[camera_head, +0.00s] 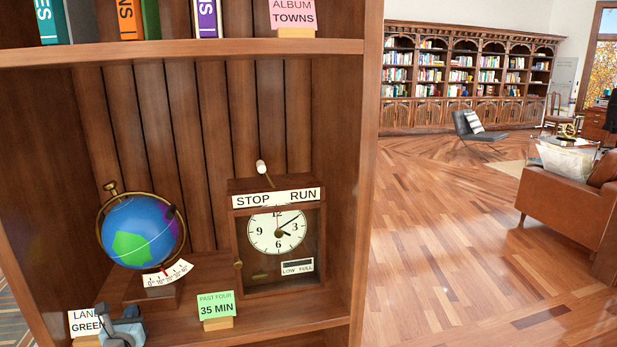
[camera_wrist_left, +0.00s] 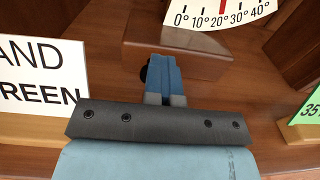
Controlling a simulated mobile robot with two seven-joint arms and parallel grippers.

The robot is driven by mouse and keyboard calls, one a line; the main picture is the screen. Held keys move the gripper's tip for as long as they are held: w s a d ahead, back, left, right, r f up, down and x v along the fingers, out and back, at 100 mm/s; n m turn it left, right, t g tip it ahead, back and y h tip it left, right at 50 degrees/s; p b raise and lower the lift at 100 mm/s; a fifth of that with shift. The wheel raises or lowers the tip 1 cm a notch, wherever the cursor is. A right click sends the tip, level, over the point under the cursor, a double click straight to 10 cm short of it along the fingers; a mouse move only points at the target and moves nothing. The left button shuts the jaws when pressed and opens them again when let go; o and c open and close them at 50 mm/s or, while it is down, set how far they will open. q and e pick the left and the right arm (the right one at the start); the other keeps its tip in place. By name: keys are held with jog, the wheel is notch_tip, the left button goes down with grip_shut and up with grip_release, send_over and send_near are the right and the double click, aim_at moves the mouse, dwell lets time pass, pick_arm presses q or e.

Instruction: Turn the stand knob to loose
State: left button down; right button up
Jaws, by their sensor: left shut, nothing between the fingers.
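A blue and green globe (camera_head: 142,232) hangs tilted in a brass ring on a wooden stand (camera_head: 150,291). A white degree scale (camera_head: 168,274) is on the stand, with a red mark near 20 in the left wrist view (camera_wrist_left: 222,14). A small dark round part (camera_wrist_left: 144,74), possibly the stand knob, shows at the stand's front, partly hidden behind the blue fingers. My left gripper (camera_head: 130,311) is shut and empty in front of the stand; its fingers (camera_wrist_left: 163,78) point at the block. I cannot tell whether they touch the knob. My right gripper is not in view.
A "LAND GREEN" card (camera_head: 85,322) stands left of the gripper and a green "35 MIN" card (camera_head: 215,307) right. A clock (camera_head: 277,235) with a STOP/RUN lever stands right of the globe. The shelf above (camera_head: 180,50) and side panel (camera_head: 360,180) bound the space.

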pick_arm(q)
jog(key=a, duration=0.1)
jog(key=a+r+y, duration=0.1)
jog(key=shift+a+r, duration=0.1)
jog(key=shift+a, duration=0.2)
jog(key=shift+a+r, duration=0.1)
jog(key=shift+r+p, duration=0.15)
jog(key=shift+p, duration=0.35)
jog(key=shift+s+d+f+p, duration=0.2)
jog(key=shift+s+d+p, duration=0.1)
jog(key=p+v, duration=0.1)
jog(key=v, duration=0.3)
jog(key=shift+d+f, duration=0.1)
jog(key=shift+f, duration=0.05)
jog(key=shift+s+d+f, duration=0.1)
jog(key=shift+s+d, duration=0.05)
jog(key=shift+s, duration=0.2)
jog(key=shift+d+f, duration=0.1)
